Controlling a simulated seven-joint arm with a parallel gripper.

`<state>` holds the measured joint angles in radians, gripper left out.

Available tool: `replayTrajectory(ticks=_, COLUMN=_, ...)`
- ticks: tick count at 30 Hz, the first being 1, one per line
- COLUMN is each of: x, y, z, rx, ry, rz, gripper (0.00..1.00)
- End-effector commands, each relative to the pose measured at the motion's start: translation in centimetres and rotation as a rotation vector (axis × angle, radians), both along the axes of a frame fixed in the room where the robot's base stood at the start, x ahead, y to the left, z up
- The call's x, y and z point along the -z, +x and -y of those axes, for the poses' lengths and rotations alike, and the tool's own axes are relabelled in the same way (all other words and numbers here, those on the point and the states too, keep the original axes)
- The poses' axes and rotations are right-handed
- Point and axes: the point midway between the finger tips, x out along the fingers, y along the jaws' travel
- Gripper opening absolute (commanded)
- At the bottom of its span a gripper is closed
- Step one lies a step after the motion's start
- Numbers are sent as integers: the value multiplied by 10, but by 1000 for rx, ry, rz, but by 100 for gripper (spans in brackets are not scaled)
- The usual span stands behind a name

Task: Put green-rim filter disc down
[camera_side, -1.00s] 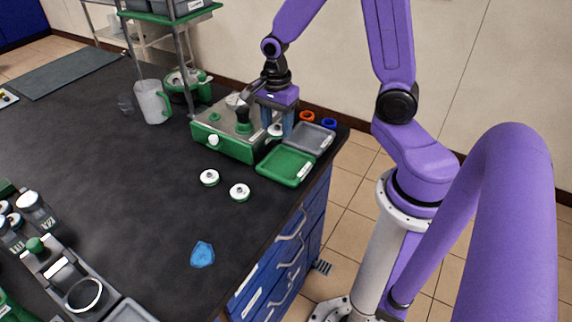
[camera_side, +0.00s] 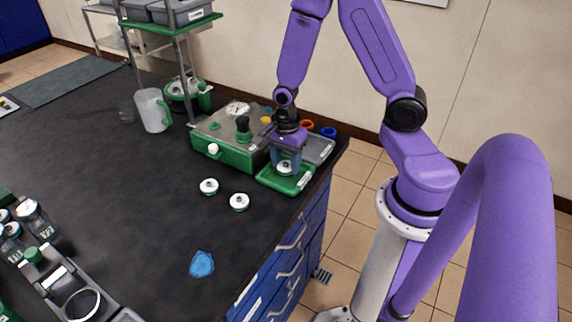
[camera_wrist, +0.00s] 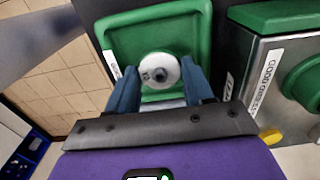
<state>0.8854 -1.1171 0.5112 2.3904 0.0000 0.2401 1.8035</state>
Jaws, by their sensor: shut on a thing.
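The filter disc (camera_side: 284,167) is a small white round piece with a dark centre; it also shows in the wrist view (camera_wrist: 159,71), where its rim colour is hard to tell. My gripper (camera_side: 286,165) points down over the green tray (camera_side: 268,181), and its blue fingers (camera_wrist: 160,82) are shut on the disc, one on each side. The green tray, with a raised rim, also shows beneath the disc in the wrist view (camera_wrist: 122,36). I cannot tell whether the disc touches the tray floor.
A grey tray (camera_side: 319,152) lies just behind the green one. The green-and-steel machine (camera_side: 228,150) stands close on the left. Two white discs (camera_side: 209,186) (camera_side: 239,202) lie on the dark bench. Orange (camera_side: 307,125) and blue (camera_side: 329,132) rings are at the back edge.

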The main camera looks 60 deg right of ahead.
Motion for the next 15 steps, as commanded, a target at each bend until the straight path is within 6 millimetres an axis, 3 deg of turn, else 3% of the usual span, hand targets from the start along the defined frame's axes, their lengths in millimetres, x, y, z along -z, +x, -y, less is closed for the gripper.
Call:
replayTrajectory(ticks=5, x=14, y=-1, z=0, rx=0, ry=-1, rz=-3, gripper=18)
replayTrajectory(ticks=15, x=16, y=0, z=0, rx=0, ry=0, rz=0, gripper=18)
